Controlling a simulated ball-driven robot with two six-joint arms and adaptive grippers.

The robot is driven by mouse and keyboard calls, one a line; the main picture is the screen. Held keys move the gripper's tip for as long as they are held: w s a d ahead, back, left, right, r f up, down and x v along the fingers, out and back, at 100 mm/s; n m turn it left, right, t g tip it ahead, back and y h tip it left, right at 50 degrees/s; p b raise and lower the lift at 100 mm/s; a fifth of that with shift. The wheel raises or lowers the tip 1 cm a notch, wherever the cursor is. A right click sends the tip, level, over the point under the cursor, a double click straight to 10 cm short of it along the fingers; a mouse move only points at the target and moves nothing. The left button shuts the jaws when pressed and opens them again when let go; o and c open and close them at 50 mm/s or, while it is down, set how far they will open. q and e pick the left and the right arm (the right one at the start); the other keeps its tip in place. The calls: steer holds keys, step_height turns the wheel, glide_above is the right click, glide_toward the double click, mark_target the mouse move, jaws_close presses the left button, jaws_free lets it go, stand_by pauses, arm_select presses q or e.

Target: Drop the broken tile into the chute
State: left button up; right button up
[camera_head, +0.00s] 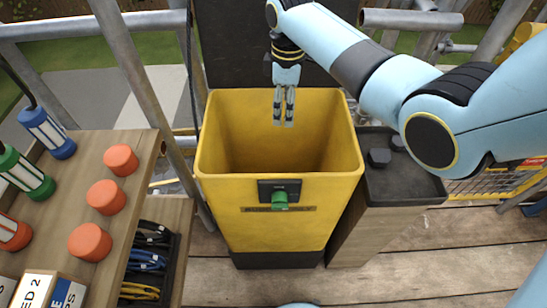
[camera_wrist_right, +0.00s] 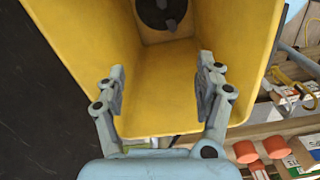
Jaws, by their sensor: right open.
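The chute is an open-topped yellow bin (camera_head: 280,195) with a dark base and a green-and-black fitting on its front. My right gripper (camera_head: 283,122) reaches down over its opening, near the back side. In the right wrist view my right gripper (camera_wrist_right: 161,95) is open, its two fingers apart with nothing between them. The chute's yellow inner walls (camera_wrist_right: 250,50) fill that view, with a dark round shape (camera_wrist_right: 162,12) deep inside that I cannot identify. I see no broken tile in either view. My left gripper is not in view.
A wooden shelf (camera_head: 75,180) at the left carries orange round pieces (camera_head: 106,197) and coloured cylinders. A black tray (camera_head: 150,260) of cables sits below it. A dark-topped stand (camera_head: 400,183) is close to the chute's right. Metal poles stand behind. Plank floor is clear in front.

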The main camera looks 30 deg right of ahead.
step_height(320, 180, up, 9)
steer(key=shift+f, duration=0.15)
stand_by(0.4)
